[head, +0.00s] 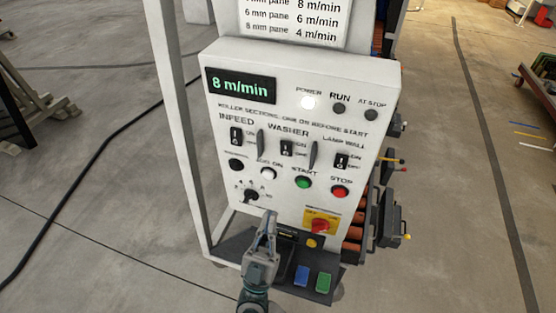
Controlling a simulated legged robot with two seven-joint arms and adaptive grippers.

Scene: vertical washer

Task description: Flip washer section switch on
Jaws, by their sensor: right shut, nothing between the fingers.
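The white control panel (285,80) stands in the middle of the head view. The washer section switch (286,148) is a small black rocker under the WASHER label, between the infeed switch (236,136) and the lamp wall switch (341,161). Its exact rocker position is too small to tell. My right gripper (268,218) is shut and empty, pointing up in front of the panel's lower edge, below the washer switch and apart from it. It hides part of the lower panel and shelf. My left gripper is not in view.
Upright guards (313,155) stand between the switches. A green start button (303,182), red stop button (340,191) and red rotary switch (320,226) sit below. The display (240,86) reads 8 m/min and the power lamp (308,102) is lit. A dark shelf (235,252) juts out underneath.

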